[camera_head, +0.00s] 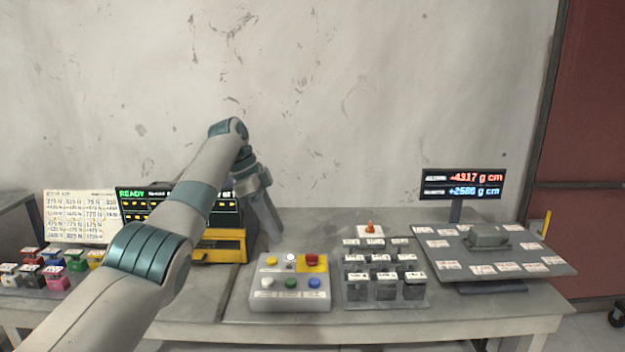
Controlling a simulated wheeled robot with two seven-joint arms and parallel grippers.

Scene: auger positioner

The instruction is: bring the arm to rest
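My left arm (190,200) comes in from the lower left, rises over the table and bends down at its top. My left gripper (268,222) hangs at the end, pointing down behind the button box and to the right of the yellow-based machine. Its fingers are small and partly merged with the wrist, so I cannot tell whether they are open or shut. I see no object in it. My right gripper is out of view.
A button box (290,302) stands at the front middle. Right of it are dark labelled weights (385,288) and a tilted plate (450,262) holding a grey block (487,236), with a display (462,186) behind. A READY screen (140,194) and coloured blocks (55,272) are left.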

